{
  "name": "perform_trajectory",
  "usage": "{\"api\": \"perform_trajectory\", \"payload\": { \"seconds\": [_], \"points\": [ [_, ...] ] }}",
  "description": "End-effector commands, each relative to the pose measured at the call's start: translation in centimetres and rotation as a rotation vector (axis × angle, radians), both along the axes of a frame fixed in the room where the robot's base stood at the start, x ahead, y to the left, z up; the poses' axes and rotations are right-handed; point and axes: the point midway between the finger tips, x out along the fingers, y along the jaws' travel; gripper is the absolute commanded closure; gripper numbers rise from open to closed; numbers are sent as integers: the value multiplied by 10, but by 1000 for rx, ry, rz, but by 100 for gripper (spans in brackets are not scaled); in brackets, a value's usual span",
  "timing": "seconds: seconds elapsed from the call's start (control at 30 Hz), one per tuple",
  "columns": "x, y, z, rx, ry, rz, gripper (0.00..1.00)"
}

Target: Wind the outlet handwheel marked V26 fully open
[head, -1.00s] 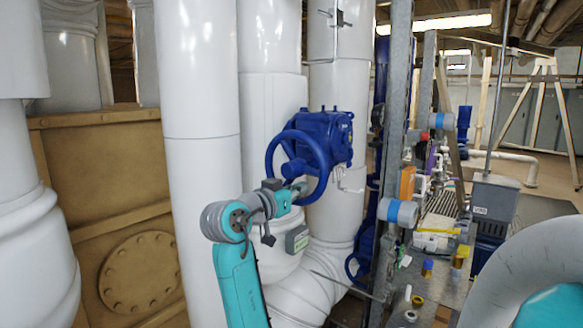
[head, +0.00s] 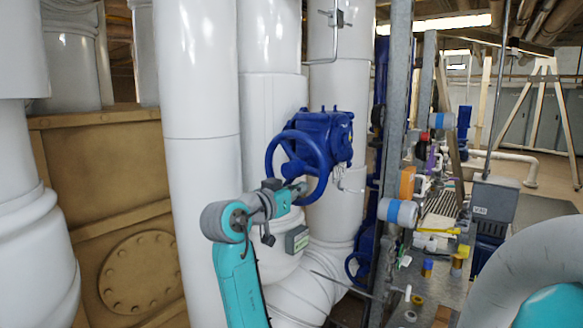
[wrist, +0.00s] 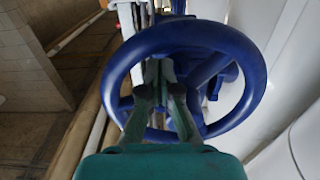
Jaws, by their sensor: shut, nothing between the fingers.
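The blue handwheel (head: 270,157) stands in front of a blue valve body (head: 328,137) at the white pipes. Its rim (wrist: 254,82) nearly fills the wrist view, with a spoke and the hub behind it. My gripper (head: 300,188) is at the lower right part of the wheel in the head view. In the wrist view my gripper (wrist: 159,72) has its dark fingers shut with nothing between them, and they reach into the wheel's opening over its lower rim. I cannot tell whether they touch the rim or a spoke. No V26 marking is readable.
A grey box with a green label (head: 297,240) sits below the wheel. Large white pipes (head: 197,90) stand close on the left and behind. A grey upright post (head: 393,120) and a cluttered bench (head: 430,270) are on the right.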

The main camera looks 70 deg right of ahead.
Motion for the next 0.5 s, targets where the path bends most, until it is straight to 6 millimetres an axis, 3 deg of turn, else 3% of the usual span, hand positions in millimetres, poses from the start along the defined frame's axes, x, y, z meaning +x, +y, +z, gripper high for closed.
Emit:
{"api": "perform_trajectory", "payload": {
  "seconds": [0.5],
  "points": [
    [-9, 2, 8, 0, -2, 0, 100]
  ]
}}
